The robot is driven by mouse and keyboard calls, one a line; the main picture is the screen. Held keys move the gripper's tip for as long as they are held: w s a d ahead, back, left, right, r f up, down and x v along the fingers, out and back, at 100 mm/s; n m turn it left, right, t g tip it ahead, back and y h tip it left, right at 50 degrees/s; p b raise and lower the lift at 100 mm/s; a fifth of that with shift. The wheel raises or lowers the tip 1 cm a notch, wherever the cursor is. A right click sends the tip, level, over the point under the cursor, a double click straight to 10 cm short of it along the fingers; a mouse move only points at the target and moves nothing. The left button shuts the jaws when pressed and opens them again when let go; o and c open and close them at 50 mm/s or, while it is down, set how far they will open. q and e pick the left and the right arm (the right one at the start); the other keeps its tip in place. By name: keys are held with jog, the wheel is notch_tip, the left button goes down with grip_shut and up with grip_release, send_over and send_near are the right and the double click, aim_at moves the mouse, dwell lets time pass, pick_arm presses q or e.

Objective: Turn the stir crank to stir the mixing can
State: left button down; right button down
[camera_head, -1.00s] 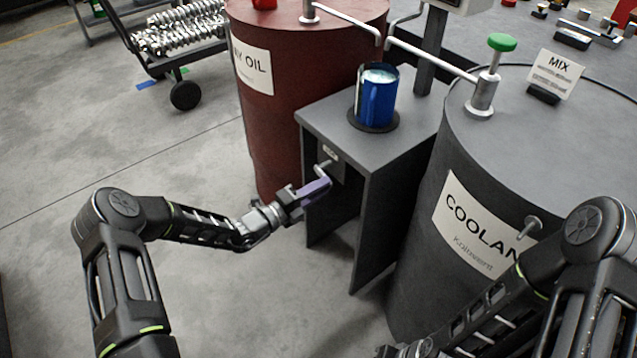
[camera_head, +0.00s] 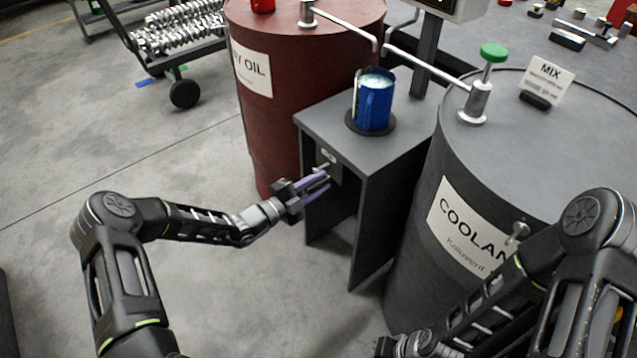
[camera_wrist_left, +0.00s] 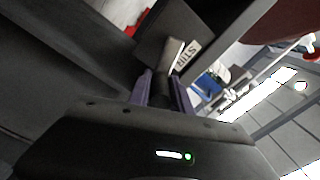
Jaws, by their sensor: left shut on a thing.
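The blue mixing can (camera_head: 374,104), with pale liquid in it, stands upright on a dark round pad on top of the grey stand (camera_head: 322,122). The stir crank (camera_head: 321,169) sticks out of the stand's front, below a small label; the label (camera_wrist_left: 187,55) reads STIR in the left wrist view. My left gripper (camera_head: 322,184) is at the crank, its purple fingers shut on the dark crank handle (camera_wrist_left: 163,87), which shows between them in the left wrist view. The fingers hide part of the crank in the head view. My right gripper (camera_head: 388,347) is low at the bottom edge, its fingers barely visible.
The red oil barrel (camera_head: 290,90) stands left of the stand and the grey coolant barrel (camera_head: 415,250) close on its right. Each has a pipe toward the can. A MIX card (camera_head: 547,80) stands on the coolant barrel.

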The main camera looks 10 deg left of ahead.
pick_arm(q)
jog(key=shift+s+a+f, duration=0.1)
jog(key=shift+f, duration=0.2)
jog(key=c, duration=1.4)
grip_release()
jog(key=shift+o, duration=0.7)
jog(key=shift+r, duration=0.1)
jog(key=v, duration=0.7)
jog(key=shift+s, duration=0.25)
jog(key=shift+a, duration=0.15)
